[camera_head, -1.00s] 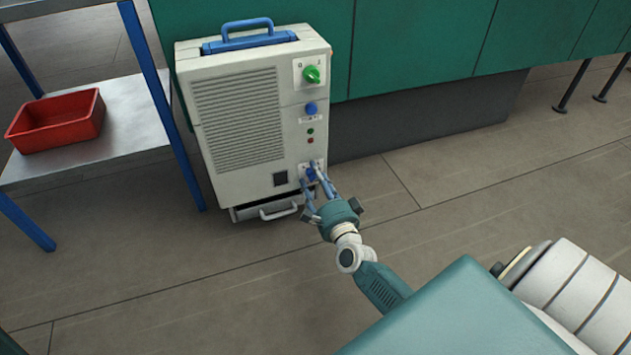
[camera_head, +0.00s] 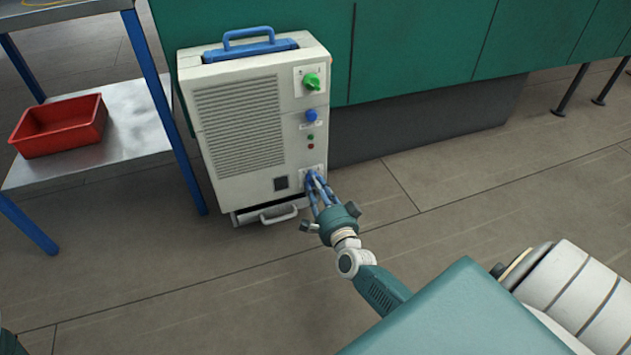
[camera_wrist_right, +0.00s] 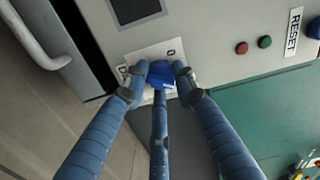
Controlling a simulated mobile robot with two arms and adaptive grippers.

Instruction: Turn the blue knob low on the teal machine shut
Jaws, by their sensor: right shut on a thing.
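The machine (camera_head: 237,150) is an off-white cabinet with a blue top handle, standing against a teal bench front. Its low blue knob (camera_wrist_right: 157,78) sits on a white plate (camera_wrist_right: 148,53) marked "0" in the right wrist view. My right gripper (camera_head: 314,178) reaches the lower right of the machine's front. Its three blue fingers close around the knob in the right wrist view (camera_wrist_right: 163,76), partly covering it. In the head view the fingers hide most of the knob.
Above are a green rotary switch (camera_head: 312,82), a blue button (camera_head: 311,115) and small green and red lamps. A drawer with a pale handle (camera_head: 279,215) is below. A metal shelf (camera_head: 140,125) with a red bin (camera_head: 58,126) stands left.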

